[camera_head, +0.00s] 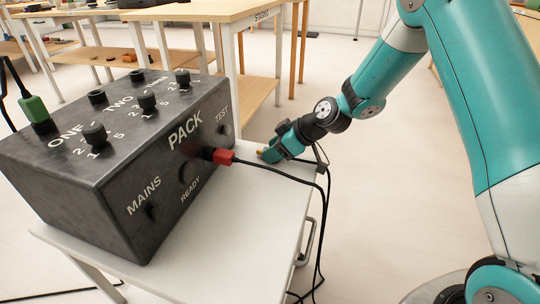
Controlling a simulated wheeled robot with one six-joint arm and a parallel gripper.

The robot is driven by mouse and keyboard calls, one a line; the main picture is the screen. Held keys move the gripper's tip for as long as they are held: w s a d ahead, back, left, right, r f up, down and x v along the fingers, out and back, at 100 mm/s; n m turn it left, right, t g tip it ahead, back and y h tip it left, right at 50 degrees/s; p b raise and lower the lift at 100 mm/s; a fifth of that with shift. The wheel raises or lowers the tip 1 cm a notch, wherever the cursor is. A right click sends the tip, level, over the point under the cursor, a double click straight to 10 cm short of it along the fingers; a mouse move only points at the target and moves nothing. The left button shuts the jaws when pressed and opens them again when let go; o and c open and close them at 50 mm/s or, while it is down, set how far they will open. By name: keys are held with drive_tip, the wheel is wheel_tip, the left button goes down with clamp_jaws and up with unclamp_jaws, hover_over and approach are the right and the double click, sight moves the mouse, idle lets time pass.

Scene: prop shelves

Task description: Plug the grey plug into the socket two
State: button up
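A black box (62,197) on a white cart has a top lettered ONE, TWO and a third label partly hard to read. The socket by TWO (97,97) shows as a dark round fitting with no plug or cable in it. My gripper (266,155) is low over the cart's right side, right of the box and apart from its front face. Its fingertips are too small to tell whether they are open or shut. A small dark block (319,168) is on a black cable just right of my gripper; I cannot tell whether it is the grey plug.
A green plug (36,109) stands in the fitting by ONE. A red plug (223,156) is in the front face under PACK, its cable running right over the cart (226,256). Several knobs (147,101) stick up from the top. Wooden tables stand behind.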

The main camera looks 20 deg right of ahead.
drive_tip(key=c, duration=0.6)
drive_tip(key=shift+r+p, duration=1.85)
drive_tip(key=shift+r, duration=0.7)
drive_tip(key=shift+c, duration=0.2)
drive_tip(key=p+v, duration=0.3)
drive_tip(key=v, duration=0.4)
drive_tip(key=shift+r, duration=0.15)
